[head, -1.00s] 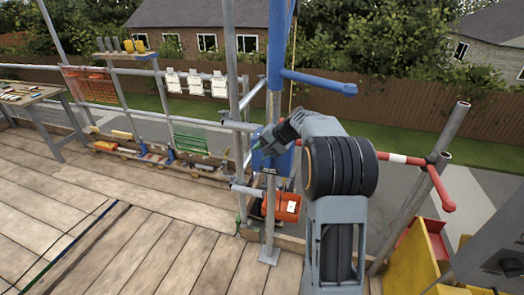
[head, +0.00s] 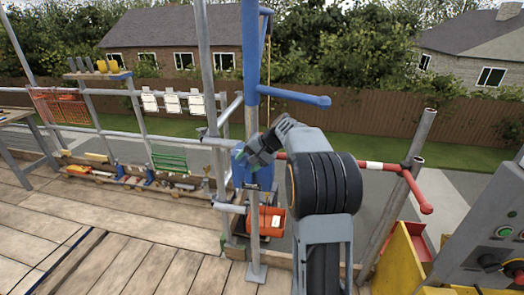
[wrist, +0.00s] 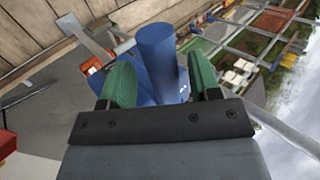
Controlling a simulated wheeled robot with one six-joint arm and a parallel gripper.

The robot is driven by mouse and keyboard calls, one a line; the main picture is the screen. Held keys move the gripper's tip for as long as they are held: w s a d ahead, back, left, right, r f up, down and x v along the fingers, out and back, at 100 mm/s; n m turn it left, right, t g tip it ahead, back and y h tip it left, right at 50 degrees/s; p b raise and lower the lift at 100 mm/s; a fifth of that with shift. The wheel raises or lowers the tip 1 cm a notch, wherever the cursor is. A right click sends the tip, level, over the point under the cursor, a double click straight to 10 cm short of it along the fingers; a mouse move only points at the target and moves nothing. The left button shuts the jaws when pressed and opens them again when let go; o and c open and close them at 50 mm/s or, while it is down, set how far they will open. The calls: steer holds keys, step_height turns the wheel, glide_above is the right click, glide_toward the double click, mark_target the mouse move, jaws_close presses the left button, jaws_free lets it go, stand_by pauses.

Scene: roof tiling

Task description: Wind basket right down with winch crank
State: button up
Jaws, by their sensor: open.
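The blue winch box (head: 241,172) is fixed to the scaffold post below the blue hoist arm (head: 298,97). My gripper (head: 256,153) is at the winch, and the wrist partly covers it. In the wrist view, the open green fingers of my gripper (wrist: 161,70) stand on either side of an upright blue cylinder (wrist: 158,48). It looks like the crank handle, but the crank's full shape is hidden. Whether the fingers touch it I cannot tell. The orange basket (head: 270,222) is below the winch, beside the post. Its underside is hard to make out.
Grey scaffold posts and rails (head: 205,75) stand close to the left of the winch. A red-and-white bar (head: 374,166) runs to the right. A yellow panel (head: 402,258) and a grey control box (head: 490,235) are at the right. The plank deck (head: 110,265) is clear at the left.

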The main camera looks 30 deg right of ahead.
steer(key=v, duration=1)
steer(key=shift+b, duration=0.45)
steer(key=shift+s+d, duration=0.1)
steer(key=s+f+g+h, duration=0.1)
steer(key=s+f+h, duration=0.2)
steer(key=s+f, duration=0.35)
steer(key=s+a+f+n+h, duration=0.1)
steer(key=s+a+f+n, duration=0.1)
steer(key=s+a, duration=0.6)
steer(key=s+a+f+n+h, duration=0.2)
steer(key=s+a+n, duration=0.3)
steer(key=s+a, duration=0.2)
steer(key=shift+s+a+f+n+h, duration=0.3)
steer(key=shift+s+a+f, duration=0.1)
steer(key=shift+s, duration=0.2)
